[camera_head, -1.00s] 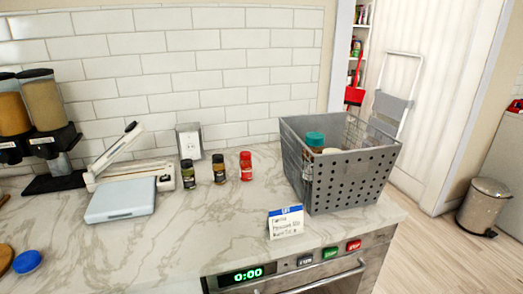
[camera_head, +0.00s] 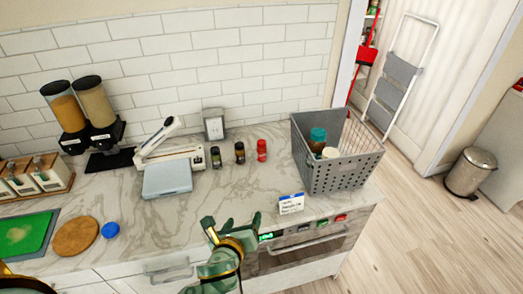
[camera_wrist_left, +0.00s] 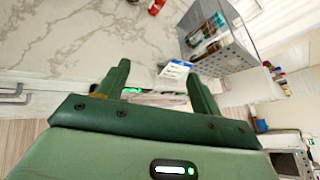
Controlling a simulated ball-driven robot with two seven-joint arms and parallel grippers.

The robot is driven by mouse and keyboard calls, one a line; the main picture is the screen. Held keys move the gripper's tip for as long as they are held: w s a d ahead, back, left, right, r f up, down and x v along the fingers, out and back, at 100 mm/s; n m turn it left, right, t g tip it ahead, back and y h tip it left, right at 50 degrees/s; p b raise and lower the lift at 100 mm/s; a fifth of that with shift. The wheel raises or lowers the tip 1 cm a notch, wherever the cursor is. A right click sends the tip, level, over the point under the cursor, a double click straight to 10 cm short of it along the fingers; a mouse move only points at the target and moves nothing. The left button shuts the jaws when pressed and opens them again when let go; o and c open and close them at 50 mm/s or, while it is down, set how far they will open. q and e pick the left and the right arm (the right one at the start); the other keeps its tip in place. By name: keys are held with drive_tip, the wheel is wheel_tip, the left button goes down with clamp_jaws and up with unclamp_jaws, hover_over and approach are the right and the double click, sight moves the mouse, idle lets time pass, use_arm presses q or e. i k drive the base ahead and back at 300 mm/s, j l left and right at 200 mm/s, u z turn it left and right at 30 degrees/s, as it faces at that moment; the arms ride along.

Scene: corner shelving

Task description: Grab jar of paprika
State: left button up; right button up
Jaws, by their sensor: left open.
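Three small spice jars stand upright in a row on the marble counter near the tiled wall. The red jar (camera_head: 261,150) is at the right of the row, with a dark jar (camera_head: 240,152) and a greenish dark jar (camera_head: 215,157) to its left. Their labels are too small to read, so I cannot tell for certain which is paprika. The red jar also shows at the top edge of the left wrist view (camera_wrist_left: 156,6). My left gripper (camera_head: 232,226) is open and empty at the counter's front edge, well short of the jars; its fingers also show in the left wrist view (camera_wrist_left: 158,75).
A grey perforated basket (camera_head: 345,175) holding jars stands right of the spice jars. A small card (camera_head: 291,204) stands near the front edge. A scale-like white appliance (camera_head: 167,178) is on the left. The counter between gripper and jars is mostly clear.

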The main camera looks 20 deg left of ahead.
sight(262, 147)
drive_tip(key=i+j, duration=0.2)
drive_tip(key=i, duration=0.3)
drive_tip(key=i+j, duration=0.15)
drive_tip(key=i, duration=0.3)
